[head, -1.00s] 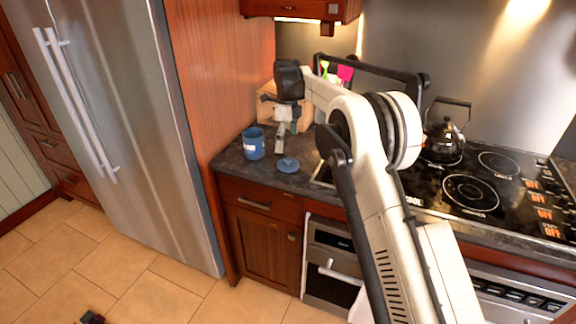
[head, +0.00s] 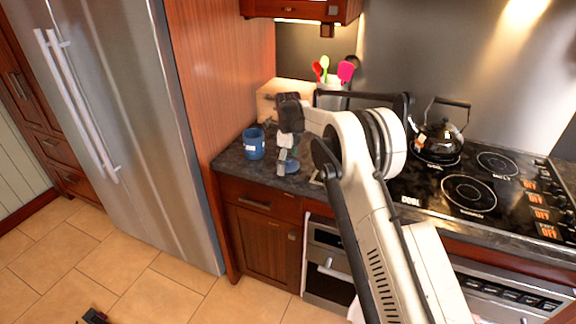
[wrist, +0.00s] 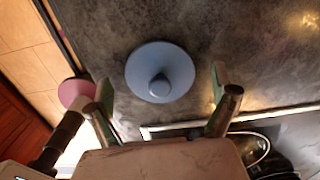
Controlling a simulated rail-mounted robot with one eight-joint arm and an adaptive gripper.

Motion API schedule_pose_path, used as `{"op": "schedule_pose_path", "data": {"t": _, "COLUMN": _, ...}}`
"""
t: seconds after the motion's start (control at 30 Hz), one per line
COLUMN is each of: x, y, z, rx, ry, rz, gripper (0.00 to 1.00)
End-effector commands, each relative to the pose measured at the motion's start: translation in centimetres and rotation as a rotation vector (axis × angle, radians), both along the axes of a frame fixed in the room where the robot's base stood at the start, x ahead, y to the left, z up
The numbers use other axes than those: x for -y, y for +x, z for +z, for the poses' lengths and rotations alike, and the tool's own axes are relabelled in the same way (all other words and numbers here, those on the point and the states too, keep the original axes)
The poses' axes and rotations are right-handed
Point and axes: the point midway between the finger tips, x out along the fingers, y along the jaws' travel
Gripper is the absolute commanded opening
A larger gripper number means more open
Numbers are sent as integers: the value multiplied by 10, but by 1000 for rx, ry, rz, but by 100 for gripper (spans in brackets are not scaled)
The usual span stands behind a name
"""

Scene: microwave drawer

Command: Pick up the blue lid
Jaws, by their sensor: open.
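The blue lid (wrist: 160,70) is a round disc with a small knob in its middle, lying on the dark counter. In the head view the lid (head: 291,168) is partly hidden behind my gripper (head: 284,172). In the wrist view my gripper (wrist: 164,98) is open, with one finger on each side below the lid. The lid lies just beyond the fingertips, roughly between their lines, a bit toward the left one. Nothing is held. The height gap between fingertips and lid is hard to tell.
A blue mug (head: 253,143) stands left of my gripper. Behind are a wooden box (head: 270,98) and a holder with colourful utensils (head: 328,90). The stove (head: 470,190) with a kettle (head: 440,135) is to the right. A pink round thing (wrist: 76,92) shows in the wrist view.

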Motion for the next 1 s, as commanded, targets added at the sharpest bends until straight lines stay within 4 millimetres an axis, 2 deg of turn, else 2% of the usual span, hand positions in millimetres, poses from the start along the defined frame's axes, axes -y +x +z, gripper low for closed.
{"op": "schedule_pose_path", "data": {"t": 0.1, "x": 0, "y": 0, "z": 0, "rx": 0, "ry": 0, "rz": 0, "gripper": 92}}
{"op": "schedule_pose_path", "data": {"t": 0.5, "x": 0, "y": 0, "z": 0, "rx": 0, "ry": 0, "rz": 0, "gripper": 40}}
{"op": "schedule_pose_path", "data": {"t": 0.8, "x": 0, "y": 0, "z": 3, "rx": 0, "ry": 0, "rz": 0, "gripper": 40}}
{"op": "schedule_pose_path", "data": {"t": 1.0, "x": 0, "y": 0, "z": 17, "rx": 0, "ry": 0, "rz": 0, "gripper": 40}}
